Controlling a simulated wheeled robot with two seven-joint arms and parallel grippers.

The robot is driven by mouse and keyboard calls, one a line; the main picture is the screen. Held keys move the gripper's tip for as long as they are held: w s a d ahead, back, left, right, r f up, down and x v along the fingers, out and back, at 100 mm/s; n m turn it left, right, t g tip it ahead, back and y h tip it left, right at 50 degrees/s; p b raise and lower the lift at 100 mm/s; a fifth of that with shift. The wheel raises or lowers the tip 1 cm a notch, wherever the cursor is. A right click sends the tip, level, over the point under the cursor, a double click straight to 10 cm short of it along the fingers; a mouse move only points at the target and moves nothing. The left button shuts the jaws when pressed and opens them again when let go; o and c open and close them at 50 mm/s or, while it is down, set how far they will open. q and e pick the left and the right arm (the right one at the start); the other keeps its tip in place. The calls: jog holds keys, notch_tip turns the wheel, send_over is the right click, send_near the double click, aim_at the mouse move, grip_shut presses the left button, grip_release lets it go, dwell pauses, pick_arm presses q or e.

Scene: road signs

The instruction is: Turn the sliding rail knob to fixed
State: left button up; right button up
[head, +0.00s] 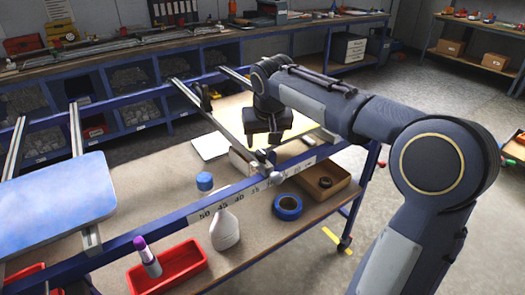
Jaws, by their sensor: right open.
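A silver sliding rail (212,118) crosses the blue frame, and its near end sits on the front beam with the number scale (238,202). A small pale knob (276,178) shows at that near end, on the front face of the beam. Its setting is too small to read. My right gripper (262,147) points down just above and behind the rail's near end. It is open, apart from the knob, and its fingers are dark and hard to make out. My left gripper is out of view.
A blue sign panel (55,205) lies on the frame at left. In front of the beam are a white bottle (224,232), a red tray (180,268), blue tape (287,207) and a cardboard box (325,190). A blue-capped container (204,182) stands behind the beam.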

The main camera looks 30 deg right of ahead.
aim_at(262, 152)
jog(key=x, duration=0.5)
jog(key=shift+a, duration=0.1)
jog(key=c, duration=1)
